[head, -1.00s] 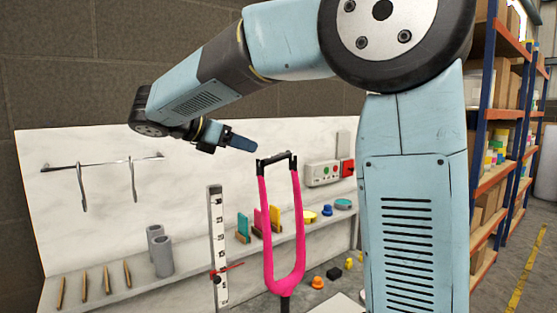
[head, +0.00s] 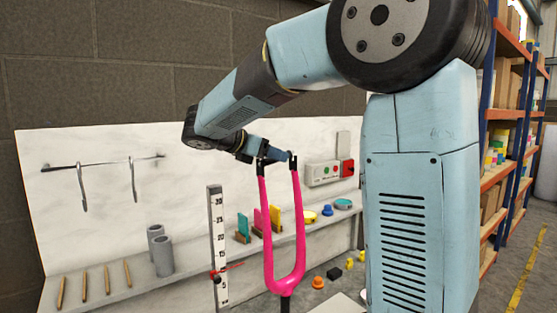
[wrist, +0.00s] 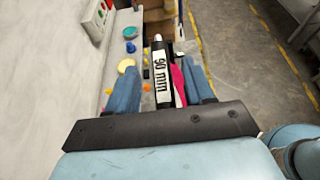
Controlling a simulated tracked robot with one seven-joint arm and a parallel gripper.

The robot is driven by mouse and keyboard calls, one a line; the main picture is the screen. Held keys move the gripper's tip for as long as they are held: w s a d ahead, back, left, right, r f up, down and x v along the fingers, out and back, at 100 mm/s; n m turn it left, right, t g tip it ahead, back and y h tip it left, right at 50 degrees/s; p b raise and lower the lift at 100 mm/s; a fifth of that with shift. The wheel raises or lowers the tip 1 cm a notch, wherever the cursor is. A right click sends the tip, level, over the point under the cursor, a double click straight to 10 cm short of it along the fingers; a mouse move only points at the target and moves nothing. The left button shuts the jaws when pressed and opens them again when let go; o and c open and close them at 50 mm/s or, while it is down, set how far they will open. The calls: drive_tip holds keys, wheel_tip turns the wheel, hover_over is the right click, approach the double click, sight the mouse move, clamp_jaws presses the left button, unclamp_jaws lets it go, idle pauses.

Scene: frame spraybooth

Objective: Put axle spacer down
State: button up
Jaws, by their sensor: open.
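The axle spacer (wrist: 162,72) is a dark bar with a white "90 mm" label. In the wrist view it lies between my two blue fingers, with gaps on both sides. My gripper (wrist: 163,80) is open around it, not closed on it. In the head view my gripper (head: 280,156) is at the top of the pink fork (head: 269,240), between its two black tips. There my fingers hide most or all of the spacer. The fork stands upright, tips up; a strip of its pink also shows in the wrist view (wrist: 178,82). Contact between spacer and fork tips cannot be told.
A white ruler stand (head: 217,245) with a red pointer stands left of the fork. Behind is a ledge with grey tubes (head: 161,253), coloured blocks (head: 275,218) and small caps. A switch box (head: 322,173) is on the back panel. Shelving (head: 497,150) stands right.

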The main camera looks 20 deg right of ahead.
clamp_jaws()
idle(0.5)
